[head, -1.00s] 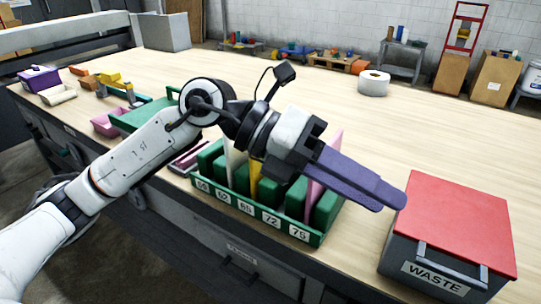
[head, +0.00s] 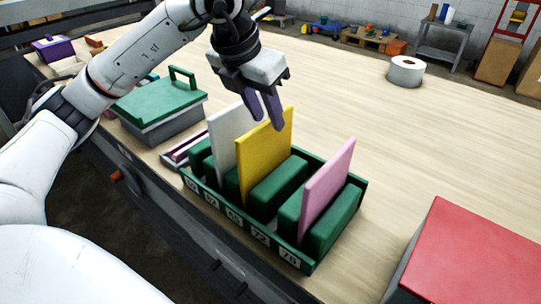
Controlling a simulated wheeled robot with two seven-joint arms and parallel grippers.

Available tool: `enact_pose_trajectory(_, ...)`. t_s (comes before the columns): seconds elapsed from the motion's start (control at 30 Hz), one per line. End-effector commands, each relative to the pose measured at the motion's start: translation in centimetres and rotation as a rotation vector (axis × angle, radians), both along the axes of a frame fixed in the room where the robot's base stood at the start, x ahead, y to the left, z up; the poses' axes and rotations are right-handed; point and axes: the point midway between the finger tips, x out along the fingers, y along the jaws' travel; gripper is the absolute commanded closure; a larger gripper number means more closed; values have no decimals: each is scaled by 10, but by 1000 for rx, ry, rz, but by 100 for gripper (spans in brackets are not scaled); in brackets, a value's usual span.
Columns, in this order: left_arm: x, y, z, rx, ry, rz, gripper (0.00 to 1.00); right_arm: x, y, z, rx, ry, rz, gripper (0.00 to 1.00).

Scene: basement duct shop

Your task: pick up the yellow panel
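The yellow panel (head: 262,158) stands upright in a green slotted rack (head: 310,266), between a white panel and a pink panel. My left gripper (head: 268,124) is above the yellow panel's top edge, pointing down. Its two purple fingers are apart with nothing between them that I can see. One fingertip overlaps the panel's upper part in the picture; the other ends near its top edge. I cannot tell whether they touch it. My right gripper is out of view.
The white panel (head: 226,132) stands close left of the yellow one, the pink panel (head: 326,190) further right. A green-lidded box (head: 160,104) is left of the rack. A red-lidded box (head: 475,255) is at lower right. A white roll (head: 406,72) stands behind; the table between is clear.

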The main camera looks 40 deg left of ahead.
Motion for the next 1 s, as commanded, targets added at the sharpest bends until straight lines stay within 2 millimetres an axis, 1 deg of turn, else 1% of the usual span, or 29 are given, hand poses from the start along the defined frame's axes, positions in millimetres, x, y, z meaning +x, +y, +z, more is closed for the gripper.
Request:
enact_pose_trajectory(0.03,2,0,-6,-1,2,0,68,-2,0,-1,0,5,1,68)
enact_pose_trajectory(0.23,6,0,-21,-1,3,0,68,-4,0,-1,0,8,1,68)
enact_pose_trajectory(0.4,12,1,-47,-1,4,0,68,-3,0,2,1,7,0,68)
enact_pose_trajectory(0.5,17,1,-57,-2,2,-1,68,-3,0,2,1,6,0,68)
enact_pose_trajectory(0.63,20,0,-62,-1,-1,-3,68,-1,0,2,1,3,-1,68)
enact_pose_trajectory(1.0,20,0,-63,-1,-1,-3,68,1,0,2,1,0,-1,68)
